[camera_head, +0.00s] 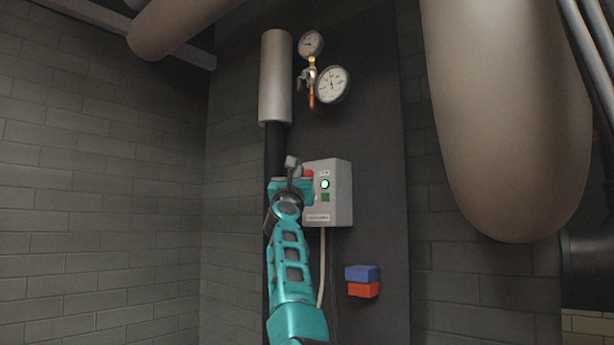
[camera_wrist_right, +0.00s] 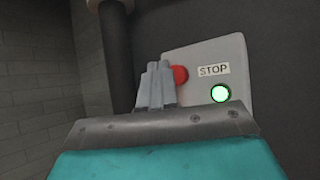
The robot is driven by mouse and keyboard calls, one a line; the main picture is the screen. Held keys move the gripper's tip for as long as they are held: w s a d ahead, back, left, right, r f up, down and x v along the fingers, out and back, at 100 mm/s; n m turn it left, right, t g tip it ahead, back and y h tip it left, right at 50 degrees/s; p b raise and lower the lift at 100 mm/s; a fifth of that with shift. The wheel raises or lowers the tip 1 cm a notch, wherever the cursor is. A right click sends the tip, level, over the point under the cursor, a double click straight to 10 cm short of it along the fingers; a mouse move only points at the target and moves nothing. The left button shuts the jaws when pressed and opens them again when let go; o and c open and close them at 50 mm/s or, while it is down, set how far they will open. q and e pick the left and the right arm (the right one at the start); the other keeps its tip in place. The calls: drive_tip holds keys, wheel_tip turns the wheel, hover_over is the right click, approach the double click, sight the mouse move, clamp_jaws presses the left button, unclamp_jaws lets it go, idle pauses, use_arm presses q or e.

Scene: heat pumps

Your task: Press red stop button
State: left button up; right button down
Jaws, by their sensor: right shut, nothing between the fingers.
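A grey control box (camera_head: 341,190) is mounted on the dark panel in the head view. Its red stop button (camera_head: 309,173) is partly hidden by my right gripper (camera_head: 294,162). In the right wrist view the red button (camera_wrist_right: 180,75) sits left of the STOP label (camera_wrist_right: 213,70), above a lit green-white lamp (camera_wrist_right: 220,92). My right gripper (camera_wrist_right: 157,68) is shut and empty, its fingertips just left of the button and overlapping its edge in the picture. I cannot tell whether they touch it. The lamp (camera_head: 325,184) also glows in the head view. My left gripper is not in view.
A grey cylinder with a dark pipe (camera_head: 276,80) runs down left of the box. Two gauges (camera_head: 331,85) hang above it. A blue and red block (camera_head: 362,281) is on the panel below right. A large tank (camera_head: 505,110) bulges at the right.

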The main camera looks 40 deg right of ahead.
idle(0.8)
drive_tip(key=shift+d+p, duration=0.45)
drive_tip(key=shift+p, duration=0.25)
drive_tip(key=shift+d+p, duration=0.35)
drive_tip(key=shift+p, duration=0.1)
idle(0.5)
drive_tip(key=shift+a+b, duration=0.55)
drive_tip(key=shift+a, duration=0.2)
